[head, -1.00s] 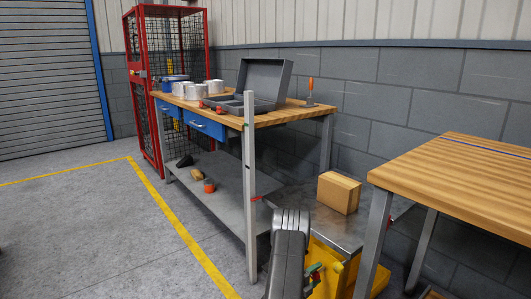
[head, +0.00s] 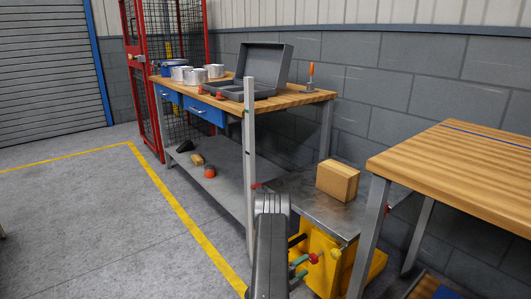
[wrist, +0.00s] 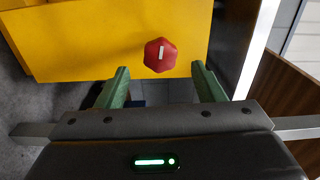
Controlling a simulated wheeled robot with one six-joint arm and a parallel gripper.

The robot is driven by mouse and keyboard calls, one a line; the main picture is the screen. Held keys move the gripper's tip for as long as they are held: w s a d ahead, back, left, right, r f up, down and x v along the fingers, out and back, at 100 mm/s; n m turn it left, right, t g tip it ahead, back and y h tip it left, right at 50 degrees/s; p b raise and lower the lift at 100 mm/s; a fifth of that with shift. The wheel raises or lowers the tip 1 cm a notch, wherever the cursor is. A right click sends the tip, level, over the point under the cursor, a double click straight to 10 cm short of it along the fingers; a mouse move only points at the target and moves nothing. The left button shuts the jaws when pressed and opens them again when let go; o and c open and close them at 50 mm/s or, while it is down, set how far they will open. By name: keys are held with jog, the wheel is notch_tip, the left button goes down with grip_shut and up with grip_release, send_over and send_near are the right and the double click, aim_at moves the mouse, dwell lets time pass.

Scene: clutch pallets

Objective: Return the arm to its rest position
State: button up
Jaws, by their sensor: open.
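My arm (head: 270,245) shows as a dark grey link at the bottom middle of the head view. My gripper (wrist: 163,85) is open and empty in the wrist view, with its two green fingers apart. A red knob (wrist: 160,55) with a white mark sits on a yellow body (wrist: 100,40) beyond the fingertips. Nothing is held between the fingers. In the head view the green fingers show beside my arm, in front of the yellow unit (head: 325,275), with the red knob (head: 314,258) close by.
A cardboard box (head: 337,180) lies on a metal top (head: 310,208) above the yellow unit. A wooden table (head: 460,165) stands at right. A workbench (head: 290,96) carries an open grey case (head: 262,68) and several white containers. Open floor (head: 80,230) lies at left.

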aim_at(318, 255)
jog(key=b+x, duration=0.2)
jog(key=x, duration=0.6)
jog(key=shift+w+d+f, duration=0.1)
jog(key=shift+w+d, duration=0.05)
jog(key=shift+d, duration=0.1)
jog(key=shift+a+m, duration=0.2)
jog(key=shift+m, duration=0.7)
jog(key=m+p, duration=0.1)
jog(key=m, duration=0.5)
jog(key=m+p, duration=0.1)
jog(key=m, duration=0.3)
jog(key=m+p, duration=0.1)
jog(key=m, duration=0.3)
jog(key=shift+p, duration=0.4)
